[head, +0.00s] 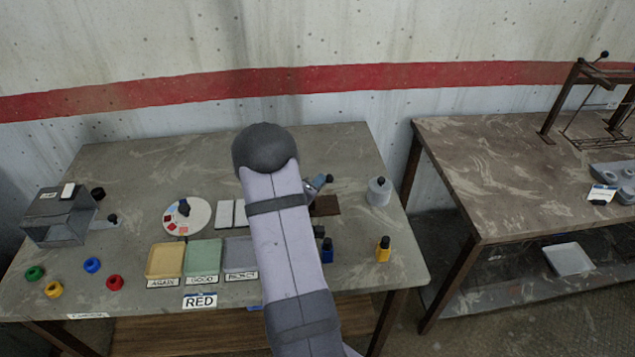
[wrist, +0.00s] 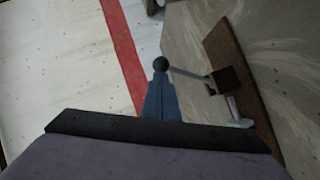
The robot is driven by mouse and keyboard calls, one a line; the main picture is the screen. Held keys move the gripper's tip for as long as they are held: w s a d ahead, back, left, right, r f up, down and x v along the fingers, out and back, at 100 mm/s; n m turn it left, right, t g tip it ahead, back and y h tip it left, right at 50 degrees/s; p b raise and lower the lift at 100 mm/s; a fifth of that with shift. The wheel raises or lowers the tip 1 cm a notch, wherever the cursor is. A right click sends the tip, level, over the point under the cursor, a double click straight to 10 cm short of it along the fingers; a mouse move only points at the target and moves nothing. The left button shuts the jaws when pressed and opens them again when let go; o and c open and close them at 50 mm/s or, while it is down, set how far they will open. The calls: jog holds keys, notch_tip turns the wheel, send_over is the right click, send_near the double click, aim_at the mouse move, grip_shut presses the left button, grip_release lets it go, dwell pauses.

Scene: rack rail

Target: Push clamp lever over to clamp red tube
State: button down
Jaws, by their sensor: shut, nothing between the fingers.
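The clamp shows in the wrist view as a brown base plate (wrist: 235,75) with a small block and a thin metal lever (wrist: 190,74). The lever ends in a black ball knob (wrist: 160,64) and points left in that view. My gripper (wrist: 160,92) is shut and empty, its blue-grey fingertips right at the knob; I cannot tell whether they touch it. In the head view my gripper (head: 315,185) shows beside the knob (head: 329,178), above the brown base (head: 326,206). My arm covers part of the clamp. I see no red tube in either view.
A grey canister (head: 379,191) stands right of the clamp. A blue bottle (head: 327,252) and a yellow bottle (head: 384,250) stand in front. Trays, including a green one (head: 203,258), a round dial (head: 187,216), and coloured rings lie left. A RED card (head: 200,301) is at the front.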

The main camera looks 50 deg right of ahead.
jog(key=s+d+f+m+y, duration=0.1)
jog(key=s+d+m+b, duration=0.1)
jog(key=shift+s+d+f+t+y, duration=0.25)
jog(key=shift+s+f+t+y, duration=0.05)
jog(key=shift+f+t+y, duration=0.1)
jog(key=shift+r, duration=0.1)
jog(key=shift+w+a+r+p, duration=0.15)
jog(key=shift+a+r+p, duration=0.05)
jog(key=shift+r+p, duration=0.2)
send_near(331, 182)
jog(key=a+r, duration=0.3)
jog(key=shift+a+r, duration=0.25)
jog(key=shift+a, duration=0.1)
dwell(0.3)
